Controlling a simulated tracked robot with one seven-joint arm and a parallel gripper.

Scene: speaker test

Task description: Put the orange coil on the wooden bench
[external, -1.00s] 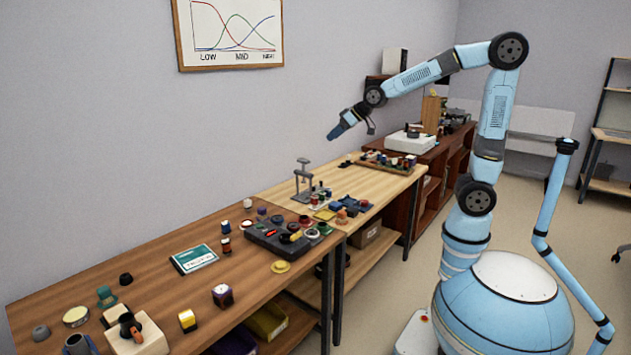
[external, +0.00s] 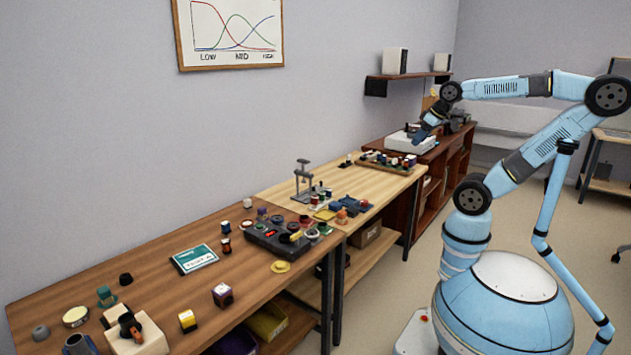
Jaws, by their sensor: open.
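My gripper (external: 419,137) is at the far end of the work row, pointing down and left. In the picture it overlaps the right side of a white device and is close to a wooden tray (external: 372,165). Its fingers are small here; I see nothing held between them. The tray holds several small coloured parts, too small to tell whether one is the orange coil. A small orange item (external: 341,217) lies on the light wooden bench (external: 265,196); I cannot tell whether it is a coil. A browner wooden bench (external: 150,265) stands nearer the camera.
The white device (external: 397,142) sits on a dark red cabinet (external: 432,185). A small press stand (external: 303,180) rises from the light bench. Speakers stand on a wall shelf (external: 400,76).

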